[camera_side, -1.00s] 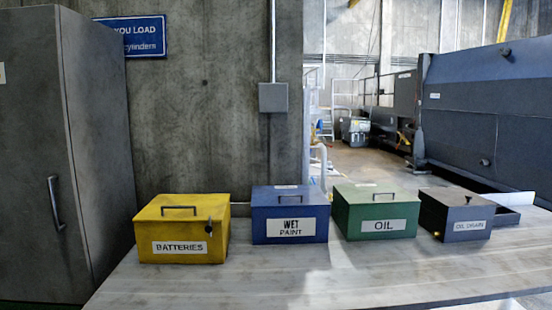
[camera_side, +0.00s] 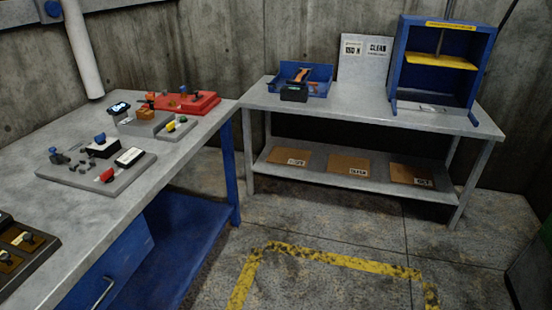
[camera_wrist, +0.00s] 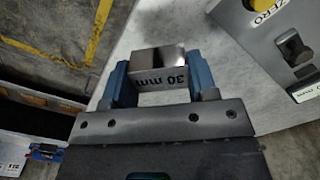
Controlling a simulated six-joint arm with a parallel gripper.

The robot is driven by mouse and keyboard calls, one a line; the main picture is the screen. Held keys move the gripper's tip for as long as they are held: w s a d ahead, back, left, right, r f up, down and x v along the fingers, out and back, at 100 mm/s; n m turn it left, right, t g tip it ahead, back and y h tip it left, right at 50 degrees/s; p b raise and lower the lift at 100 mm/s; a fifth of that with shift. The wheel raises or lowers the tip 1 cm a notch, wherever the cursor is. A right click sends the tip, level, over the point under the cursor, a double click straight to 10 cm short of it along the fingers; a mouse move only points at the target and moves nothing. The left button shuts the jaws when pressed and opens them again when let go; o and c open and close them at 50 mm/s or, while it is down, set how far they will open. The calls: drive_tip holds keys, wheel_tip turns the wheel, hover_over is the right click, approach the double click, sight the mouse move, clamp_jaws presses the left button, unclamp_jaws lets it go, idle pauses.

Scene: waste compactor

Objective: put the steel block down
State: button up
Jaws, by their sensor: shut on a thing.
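The steel block (camera_wrist: 165,78) shows in the wrist view, a shiny metal block marked "30 mm". My gripper (camera_wrist: 160,71) is shut on it, with one blue finger on each side. A pale grey bench top (camera_wrist: 224,52) lies beyond and to the right of the block. I cannot tell whether the block touches it or hangs above it. Neither my gripper nor the block shows in the side view.
A grey device (camera_wrist: 285,45) marked "ZERO", with a yellow button and dark knob, stands right in the wrist view. The side view shows a left bench (camera_side: 140,200) with tool trays, and a back bench (camera_side: 350,118) with a blue bin (camera_side: 318,86) and blue cabinet (camera_side: 400,60).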

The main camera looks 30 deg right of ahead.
wheel_tip(320, 180, up, 10)
drive_tip(key=shift+r, duration=0.1)
drive_tip(key=a+n, duration=0.9)
drive_tip(key=a, duration=2.1)
drive_tip(key=w+d+f, duration=0.2)
drive_tip(key=w+f, duration=0.1)
drive_tip(key=f, duration=0.1)
drive_tip(key=w+d+f, duration=0.2)
drive_tip(key=w+f, duration=0.1)
drive_tip(key=f, duration=0.1)
drive_tip(key=w+d+f, duration=0.2)
drive_tip(key=w+f, duration=0.2)
drive_tip(key=shift+f, duration=2.15)
drive_tip(key=o, duration=1.2)
drive_tip(key=shift+f, duration=0.2)
